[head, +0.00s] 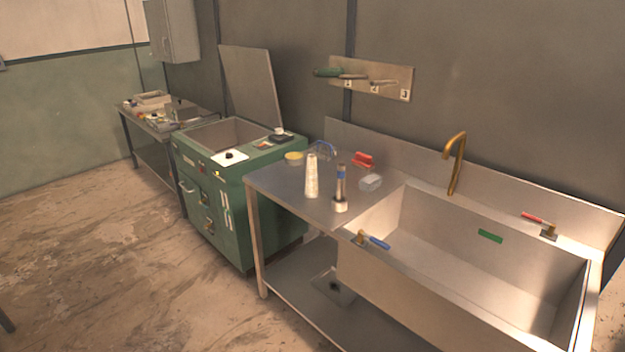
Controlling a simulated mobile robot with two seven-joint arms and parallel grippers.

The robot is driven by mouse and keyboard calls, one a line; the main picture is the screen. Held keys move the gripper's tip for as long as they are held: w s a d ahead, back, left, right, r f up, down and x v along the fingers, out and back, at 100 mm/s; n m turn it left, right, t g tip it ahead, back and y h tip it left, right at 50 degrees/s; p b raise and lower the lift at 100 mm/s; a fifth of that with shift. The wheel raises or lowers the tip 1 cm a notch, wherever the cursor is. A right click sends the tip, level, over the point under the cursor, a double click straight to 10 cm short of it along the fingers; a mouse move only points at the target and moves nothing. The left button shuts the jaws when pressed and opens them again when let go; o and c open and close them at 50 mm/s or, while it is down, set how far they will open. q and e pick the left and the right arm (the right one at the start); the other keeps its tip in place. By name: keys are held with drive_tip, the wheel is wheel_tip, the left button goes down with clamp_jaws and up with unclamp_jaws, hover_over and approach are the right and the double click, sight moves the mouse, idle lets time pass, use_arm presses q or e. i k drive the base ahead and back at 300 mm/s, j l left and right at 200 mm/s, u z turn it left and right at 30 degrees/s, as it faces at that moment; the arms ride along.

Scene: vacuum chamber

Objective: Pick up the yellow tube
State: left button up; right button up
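No object is plainly a yellow tube. A pale cream upright cylinder (312,178) stands on the steel counter left of the sink; it is tube-shaped, but its yellow tint is faint. A low yellow round item (294,157) lies behind it, near the counter's left back corner. A thin dark upright piece with a blue band and a white base (341,190) stands just right of the cream cylinder. Neither of my grippers shows in the head view.
The steel counter (283,184) joins a deep sink (470,260) with a brass tap (455,163). A red item (362,160) and a grey block (370,183) sit nearby. A green open-lidded cabinet (240,205) stands left. The floor (110,260) in front is clear.

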sight(311, 186)
drive_tip(key=i+j+z, duration=0.1)
drive_tip(key=z, duration=1.05)
drive_tip(key=i+j+z, duration=0.15)
drive_tip(key=j+z, duration=0.7)
drive_tip(key=j, duration=0.15)
drive_tip(key=j+z, duration=0.4)
drive_tip(key=j, duration=1.2)
drive_tip(key=k+j+z, duration=0.15)
drive_tip(key=j, duration=0.4)
